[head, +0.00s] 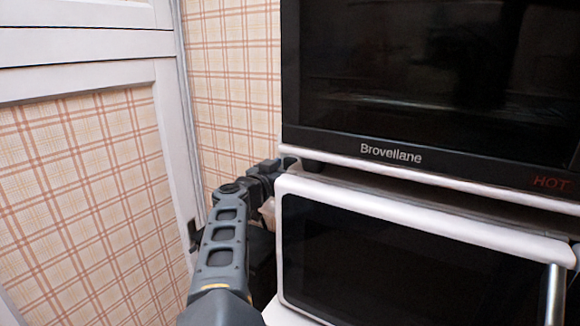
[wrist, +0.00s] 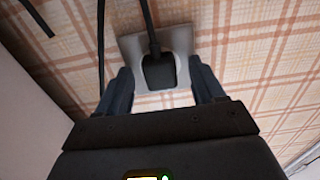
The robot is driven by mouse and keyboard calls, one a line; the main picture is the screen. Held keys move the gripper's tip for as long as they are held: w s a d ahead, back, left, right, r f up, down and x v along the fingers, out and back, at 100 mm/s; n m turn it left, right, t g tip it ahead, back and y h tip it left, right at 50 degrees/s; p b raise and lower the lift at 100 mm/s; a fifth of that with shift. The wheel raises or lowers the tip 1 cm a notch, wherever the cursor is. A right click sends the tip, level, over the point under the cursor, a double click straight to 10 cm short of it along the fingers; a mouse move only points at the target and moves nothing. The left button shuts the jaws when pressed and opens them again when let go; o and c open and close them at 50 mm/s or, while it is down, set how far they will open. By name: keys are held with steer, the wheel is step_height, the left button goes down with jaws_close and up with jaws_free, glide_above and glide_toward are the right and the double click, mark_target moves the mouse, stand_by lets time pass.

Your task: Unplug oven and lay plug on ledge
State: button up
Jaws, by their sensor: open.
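In the wrist view, a black plug (wrist: 158,71) sits in a grey wall plate (wrist: 183,42), with its cord running up from it. My gripper (wrist: 160,78) is open, with one finger on each side of the plug and visible gaps between. A black oven marked "Brovellane" (head: 430,90) stands above a white-framed oven (head: 400,260) in the head view. Which of them the cord feeds cannot be told. In the head view my arm reaches in left of the ovens, and the fingers, plug and wall plate are hidden there. No ledge can be made out clearly.
Plaid wallpaper (head: 235,75) covers the wall behind. A white panelled door or frame (head: 85,75) stands at the left. More dark cords (wrist: 38,18) hang on the wall at the left of the wrist view. The gap beside the ovens is narrow.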

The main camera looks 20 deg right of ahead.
steer(key=shift+p, duration=0.4)
steer(key=shift+c, duration=0.5)
jaws_close()
steer(key=shift+a, duration=0.1)
steer(key=shift+p+v, duration=0.45)
steer(key=shift+v, duration=2.5)
